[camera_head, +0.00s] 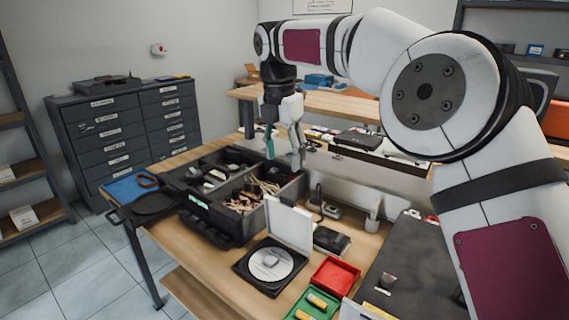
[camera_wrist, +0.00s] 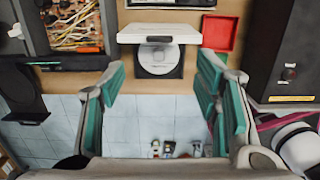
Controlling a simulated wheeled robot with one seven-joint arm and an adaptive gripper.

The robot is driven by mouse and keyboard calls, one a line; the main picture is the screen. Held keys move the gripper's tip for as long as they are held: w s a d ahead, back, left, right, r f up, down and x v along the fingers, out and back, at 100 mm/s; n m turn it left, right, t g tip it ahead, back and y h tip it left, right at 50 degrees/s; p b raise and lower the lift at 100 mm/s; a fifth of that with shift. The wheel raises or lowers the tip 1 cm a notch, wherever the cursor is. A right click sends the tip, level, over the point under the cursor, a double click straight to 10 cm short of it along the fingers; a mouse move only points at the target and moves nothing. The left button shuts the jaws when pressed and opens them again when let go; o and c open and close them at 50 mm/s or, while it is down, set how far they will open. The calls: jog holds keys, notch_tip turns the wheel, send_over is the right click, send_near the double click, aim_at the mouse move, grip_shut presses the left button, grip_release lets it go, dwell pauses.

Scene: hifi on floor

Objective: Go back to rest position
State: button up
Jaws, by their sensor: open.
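My gripper (camera_head: 284,142) hangs pointing down from my arm above the back of the workbench (camera_head: 207,262). It is beside the grey compartment of the black hi-fi unit in the head view. In the wrist view my gripper (camera_wrist: 158,95) shows its teal finger pads spread wide apart with nothing between them. The black hi-fi unit (camera_head: 205,232) holds a compartment of tangled wires (camera_head: 247,196), which also shows at upper left in the wrist view (camera_wrist: 75,28). An open disc player (camera_head: 270,264) with a silver disc sits in front of it.
A red tray (camera_head: 335,276) and a green tray (camera_head: 312,304) lie right of the disc player. A dark flat panel (camera_head: 408,270) covers the bench's right side. A grey drawer cabinet (camera_head: 128,128) stands at back left. Tiled floor is clear at left.

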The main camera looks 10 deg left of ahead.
jog(key=s+d+r+m+t+p, duration=0.1)
jog(key=s+d+r+m, duration=0.4)
jog(key=s+d+m, duration=0.5)
jog(key=s+d+r+m+t+p, duration=0.1)
jog(key=s+d+r+m, duration=0.5)
jog(key=d, duration=0.7)
jog(key=s+d+f+m, duration=0.3)
jog(key=s+d+m, duration=0.1)
jog(key=s, duration=0.3)
jog(key=s+d+f+m+p, duration=0.1)
jog(key=s+d+f+m, duration=0.2)
jog(key=s+m, duration=0.3)
jog(key=s+d+f+m+t+p, duration=0.1)
jog(key=s+d+f+m, duration=0.2)
jog(key=s+d+m, duration=0.2)
jog(key=s, duration=0.3)
jog(key=shift+y, duration=0.3)
